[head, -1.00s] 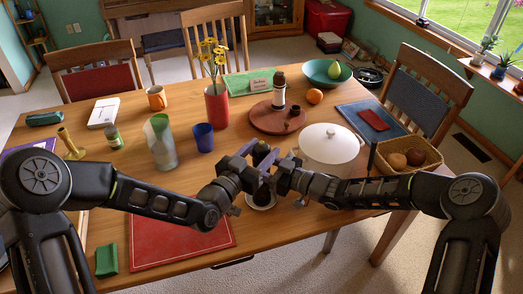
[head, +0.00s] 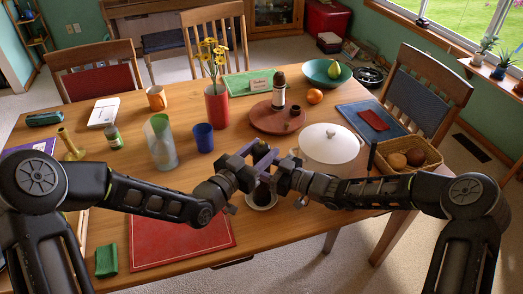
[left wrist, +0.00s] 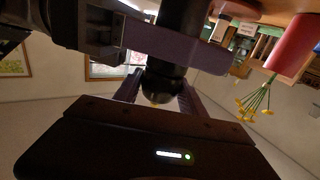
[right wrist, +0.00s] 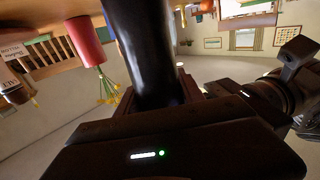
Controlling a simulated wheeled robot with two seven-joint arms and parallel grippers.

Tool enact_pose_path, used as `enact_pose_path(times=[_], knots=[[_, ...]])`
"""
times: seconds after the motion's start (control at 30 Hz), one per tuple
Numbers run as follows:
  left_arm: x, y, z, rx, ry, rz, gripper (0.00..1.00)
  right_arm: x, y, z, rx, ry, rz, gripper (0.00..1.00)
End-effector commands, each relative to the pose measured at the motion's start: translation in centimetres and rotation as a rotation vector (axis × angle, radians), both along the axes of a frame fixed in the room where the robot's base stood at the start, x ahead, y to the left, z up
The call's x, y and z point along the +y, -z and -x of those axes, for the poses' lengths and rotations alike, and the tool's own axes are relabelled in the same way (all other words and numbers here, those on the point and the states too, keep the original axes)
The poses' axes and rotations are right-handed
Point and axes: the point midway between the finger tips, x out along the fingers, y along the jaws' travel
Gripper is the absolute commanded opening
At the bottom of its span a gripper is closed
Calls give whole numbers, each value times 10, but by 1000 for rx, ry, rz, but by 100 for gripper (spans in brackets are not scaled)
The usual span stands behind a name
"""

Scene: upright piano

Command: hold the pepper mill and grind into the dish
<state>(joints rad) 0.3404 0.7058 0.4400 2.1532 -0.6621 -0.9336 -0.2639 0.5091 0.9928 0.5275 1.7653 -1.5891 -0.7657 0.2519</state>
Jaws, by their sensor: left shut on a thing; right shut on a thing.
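The dark pepper mill (head: 263,187) stands roughly upright between my two grippers, above the small white dish (head: 261,206). My left gripper (head: 262,158) is shut on the mill's upper part. My right gripper (head: 268,178) is shut on the mill from the right, close to the left one. The mill's glossy dark body shows between the fingers in the left wrist view (left wrist: 176,45) and the right wrist view (right wrist: 145,55). The grippers and mill hide much of the dish. I cannot tell whether the mill's lower end touches the dish.
A white lidded pot (head: 328,146) stands close to the right of my right gripper. A blue cup (head: 203,138) and a clear tumbler (head: 161,143) stand to the left. A red placemat (head: 180,240) lies front left. A bread basket (head: 407,157) sits at right.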

Motion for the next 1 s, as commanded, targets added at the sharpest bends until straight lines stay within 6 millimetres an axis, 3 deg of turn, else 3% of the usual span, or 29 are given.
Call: enact_pose_path(times=[1.0], knots=[[-1, -1, -2, -7, 844, -2, 7, 1, 1, 1, 2, -3, 0, 0]])
